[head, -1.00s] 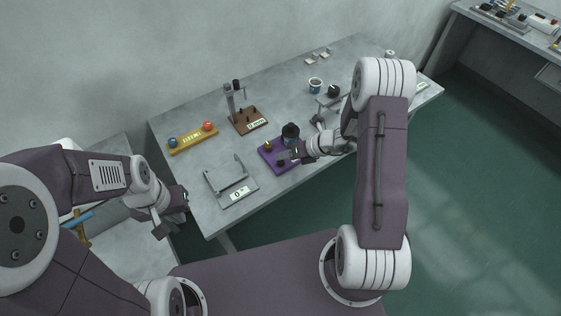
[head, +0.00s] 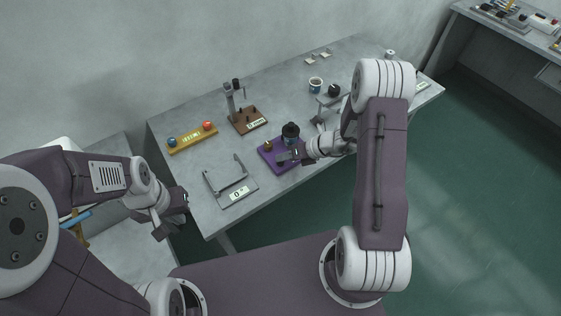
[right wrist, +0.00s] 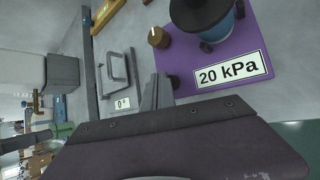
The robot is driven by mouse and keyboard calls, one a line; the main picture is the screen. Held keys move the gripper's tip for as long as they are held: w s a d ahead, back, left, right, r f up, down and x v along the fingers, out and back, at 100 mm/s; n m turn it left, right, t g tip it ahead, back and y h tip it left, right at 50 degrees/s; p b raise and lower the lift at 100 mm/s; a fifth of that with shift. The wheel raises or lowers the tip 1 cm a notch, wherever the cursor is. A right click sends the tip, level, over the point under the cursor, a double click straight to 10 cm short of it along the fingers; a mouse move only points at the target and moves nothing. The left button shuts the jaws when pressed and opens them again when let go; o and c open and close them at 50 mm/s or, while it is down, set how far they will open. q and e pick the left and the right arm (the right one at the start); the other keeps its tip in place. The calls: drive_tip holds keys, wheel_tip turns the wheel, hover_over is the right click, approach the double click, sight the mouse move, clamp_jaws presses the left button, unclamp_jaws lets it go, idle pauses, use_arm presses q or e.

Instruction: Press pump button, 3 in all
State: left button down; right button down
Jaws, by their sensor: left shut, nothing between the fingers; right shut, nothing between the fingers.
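The purple pump base (head: 271,156) lies on the table in the head view, with a brass-coloured knob (head: 267,146) and a dark cylinder (head: 290,131) on it. In the right wrist view, the base (right wrist: 180,62) carries a "20 kPa" label (right wrist: 234,71), the knob (right wrist: 158,37) and the black and blue cylinder (right wrist: 222,28). My right gripper (head: 285,158) is shut and empty, low over the base's front part. The dark button there is mostly hidden by the fingers; I cannot tell whether they touch it. My left gripper (head: 170,223) is shut and empty, off the table's left end.
A grey frame with a "0°" label (head: 238,193) stands left of the pump. Behind are a yellow rack (head: 191,138) with coloured balls and a brown-based stand (head: 248,121). A cup (head: 315,84) stands farther back. Bare table lies between them.

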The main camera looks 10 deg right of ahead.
sight(283, 162)
drive_tip(key=shift+f+b, duration=0.35)
drive_tip(key=shift+f, duration=0.15)
idle(0.5)
drive_tip(key=shift+r+p, duration=0.85)
drive_tip(key=shift+r, duration=0.1)
wheel_tip(283, 162, up, 5)
drive_tip(key=p, duration=0.4)
drive_tip(key=shift+r+p, duration=0.1)
drive_tip(key=shift+p, duration=0.2)
